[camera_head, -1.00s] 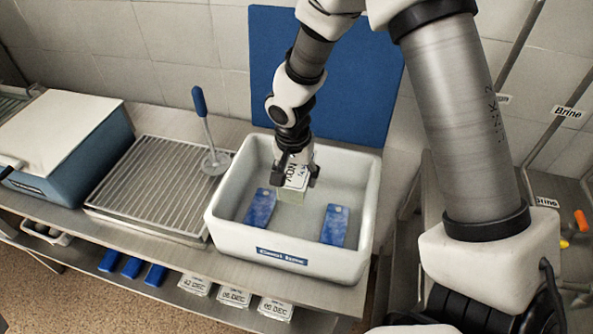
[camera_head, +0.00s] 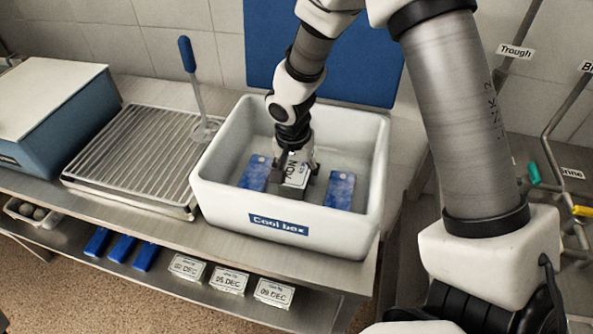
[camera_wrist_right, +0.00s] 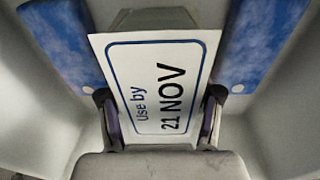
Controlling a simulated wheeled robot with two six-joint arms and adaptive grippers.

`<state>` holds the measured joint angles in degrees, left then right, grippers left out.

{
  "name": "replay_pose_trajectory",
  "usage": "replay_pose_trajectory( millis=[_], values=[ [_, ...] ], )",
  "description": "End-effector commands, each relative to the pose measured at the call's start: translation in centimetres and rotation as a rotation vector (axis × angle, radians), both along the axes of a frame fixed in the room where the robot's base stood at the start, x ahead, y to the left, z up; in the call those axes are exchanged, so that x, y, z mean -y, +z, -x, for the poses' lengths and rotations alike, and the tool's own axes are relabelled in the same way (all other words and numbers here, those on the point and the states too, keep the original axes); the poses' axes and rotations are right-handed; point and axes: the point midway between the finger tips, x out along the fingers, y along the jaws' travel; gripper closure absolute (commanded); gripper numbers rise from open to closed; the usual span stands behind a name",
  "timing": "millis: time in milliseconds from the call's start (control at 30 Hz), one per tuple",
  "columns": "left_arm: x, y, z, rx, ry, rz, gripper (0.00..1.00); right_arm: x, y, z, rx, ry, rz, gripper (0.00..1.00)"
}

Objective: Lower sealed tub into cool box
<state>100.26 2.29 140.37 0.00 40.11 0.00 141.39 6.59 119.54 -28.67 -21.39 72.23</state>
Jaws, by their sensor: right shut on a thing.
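The cool box (camera_head: 215,205) is a white open tub with a blue "Cool box" label, on the metal counter. My right gripper (camera_head: 297,170) reaches down inside it and is shut on the sealed tub (camera_head: 296,178), between two blue ice packs. In the right wrist view my right gripper (camera_wrist_right: 158,118) has a finger on each side of the sealed tub (camera_wrist_right: 155,75), whose lid reads "Use by 21 NOV". Whether the tub touches the box floor cannot be told. My left gripper is not in view.
One blue ice pack (camera_head: 255,174) lies left of the tub and another (camera_head: 340,190) right of it. A ribbed metal drainer (camera_head: 140,150) and a blue-handled tool (camera_head: 187,55) stand left of the box. Dated tubs (camera_head: 229,281) and blue packs (camera_head: 121,248) sit on the lower shelf.

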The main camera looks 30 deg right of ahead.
Motion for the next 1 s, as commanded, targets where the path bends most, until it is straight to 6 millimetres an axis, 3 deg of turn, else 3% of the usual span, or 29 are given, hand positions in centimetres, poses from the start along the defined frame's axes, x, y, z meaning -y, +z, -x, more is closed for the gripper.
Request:
replay_pose_trajectory(
  millis=[367,400,467,1000],
  values=[
    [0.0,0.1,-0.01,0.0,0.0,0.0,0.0,0.0,0.12,-0.02,0.0,0.0,0.0,0.86],
    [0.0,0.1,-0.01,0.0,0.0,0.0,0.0,0.0,0.12,-0.02,0.0,0.0,0.0,0.25],
    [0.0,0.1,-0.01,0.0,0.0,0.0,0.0,0.0,0.12,-0.02,0.0,0.0,0.0,0.07],
    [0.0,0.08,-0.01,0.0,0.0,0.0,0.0,0.0,0.07,0.01,0.0,0.0,0.0,0.0]
  ],
)
